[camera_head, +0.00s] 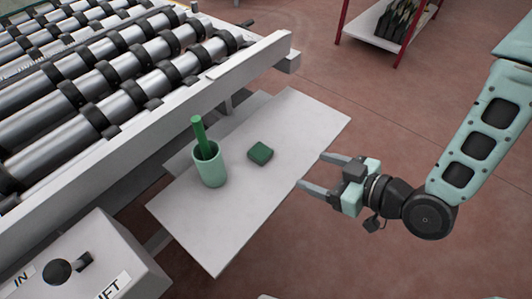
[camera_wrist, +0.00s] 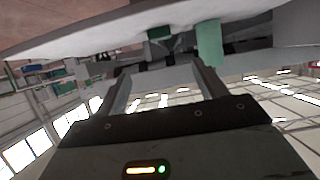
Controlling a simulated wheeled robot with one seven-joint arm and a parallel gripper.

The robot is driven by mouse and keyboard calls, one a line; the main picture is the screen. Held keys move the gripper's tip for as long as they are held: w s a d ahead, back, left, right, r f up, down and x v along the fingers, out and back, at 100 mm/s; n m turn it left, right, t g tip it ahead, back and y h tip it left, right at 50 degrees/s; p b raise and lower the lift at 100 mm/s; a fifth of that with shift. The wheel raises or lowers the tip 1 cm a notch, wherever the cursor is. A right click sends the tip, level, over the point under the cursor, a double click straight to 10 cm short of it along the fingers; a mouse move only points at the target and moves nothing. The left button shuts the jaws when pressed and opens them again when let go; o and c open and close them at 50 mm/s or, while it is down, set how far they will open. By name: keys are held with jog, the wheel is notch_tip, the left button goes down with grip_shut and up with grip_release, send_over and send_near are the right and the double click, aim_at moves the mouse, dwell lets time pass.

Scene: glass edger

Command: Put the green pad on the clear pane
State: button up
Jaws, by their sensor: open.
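The green pad (camera_head: 260,153) is a small dark green block lying on a light grey shelf (camera_head: 285,120). It also shows small at the top of the wrist view (camera_wrist: 159,33). My gripper (camera_head: 312,171) is open and empty at the shelf's right edge, apart from the pad and pointing left towards it. Its two fingers also show in the wrist view (camera_wrist: 160,82). I cannot make out a clear pane in either view.
A light green cup (camera_head: 211,170) with a green stick (camera_head: 199,135) in it stands left of the pad. It also shows in the wrist view (camera_wrist: 209,42). A roller conveyor (camera_head: 130,75) runs behind the shelf. A grey control box (camera_head: 90,265) stands front left.

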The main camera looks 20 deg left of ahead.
jog(key=a+f+b, duration=0.1)
jog(key=b, duration=0.1)
jog(key=p, duration=0.2)
send_near(263, 153)
jog(key=x, duration=0.3)
jog(key=shift+w+a, duration=0.15)
jog(key=shift+a, duration=0.15)
jog(key=shift+p+x, duration=1)
jog(key=shift+x, duration=1.95)
jog(key=shift+d, duration=0.1)
jog(key=c, duration=1.1)
